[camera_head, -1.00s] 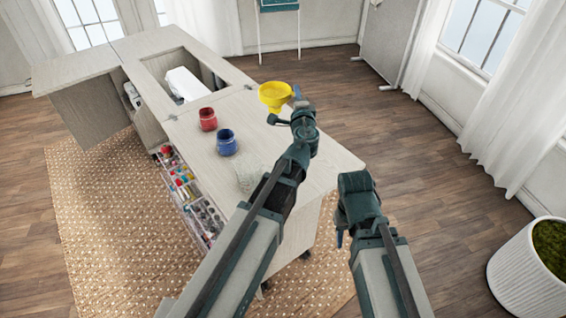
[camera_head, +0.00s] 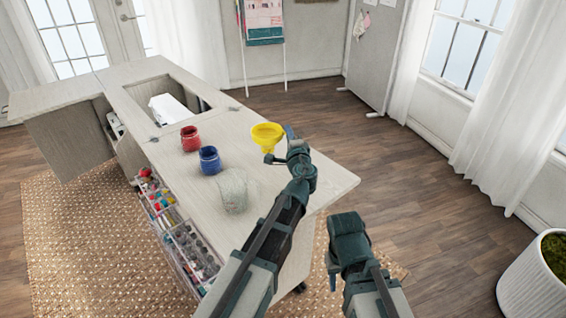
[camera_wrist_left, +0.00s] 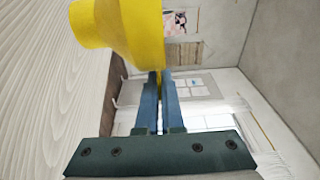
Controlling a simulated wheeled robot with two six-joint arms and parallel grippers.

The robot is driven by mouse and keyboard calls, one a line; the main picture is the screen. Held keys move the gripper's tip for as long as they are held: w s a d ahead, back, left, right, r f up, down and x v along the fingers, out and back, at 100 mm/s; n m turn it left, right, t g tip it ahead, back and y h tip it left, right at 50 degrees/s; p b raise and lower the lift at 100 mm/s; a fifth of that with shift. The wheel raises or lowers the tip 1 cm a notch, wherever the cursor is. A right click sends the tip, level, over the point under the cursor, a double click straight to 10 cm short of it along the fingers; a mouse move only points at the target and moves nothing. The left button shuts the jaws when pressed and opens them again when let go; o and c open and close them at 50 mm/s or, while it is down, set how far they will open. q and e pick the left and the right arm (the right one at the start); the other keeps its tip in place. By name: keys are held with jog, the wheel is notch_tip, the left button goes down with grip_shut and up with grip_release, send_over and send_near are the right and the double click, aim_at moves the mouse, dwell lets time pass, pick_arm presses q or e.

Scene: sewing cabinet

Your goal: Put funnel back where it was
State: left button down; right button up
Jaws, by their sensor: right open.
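A yellow funnel (camera_head: 267,134) is held over the right-hand part of the pale wooden cabinet top (camera_head: 310,180). My left gripper (camera_head: 278,150) is shut on the funnel's edge, and the funnel's wide mouth faces up in the head view. In the left wrist view the funnel (camera_wrist_left: 128,30) fills the upper left, with its edge between my closely spaced blue fingers (camera_wrist_left: 160,90). Whether the funnel touches the cabinet top is hard to tell. My right gripper (camera_head: 333,268) is open and empty, beside the cabinet's near right corner, with its fingers pointing down.
A red jar (camera_head: 190,138), a blue jar (camera_head: 210,160) and a pale clear jar (camera_head: 233,190) stand in a row left of my left gripper. A white sewing machine (camera_head: 166,108) sits in the cabinet opening. Clear bins (camera_head: 190,250) hang on the cabinet's side. A planter (camera_head: 535,285) stands at right.

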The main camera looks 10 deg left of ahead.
pick_arm(q)
notch_tip(320, 180, down, 4)
jog(key=b, duration=0.3)
jog(key=shift+f, duration=0.25)
notch_tip(320, 180, down, 4)
jog(key=b, duration=0.4)
jog(key=shift+r, duration=0.15)
jog(key=c, duration=1.1)
grip_release()
jog(key=shift+o, duration=0.2)
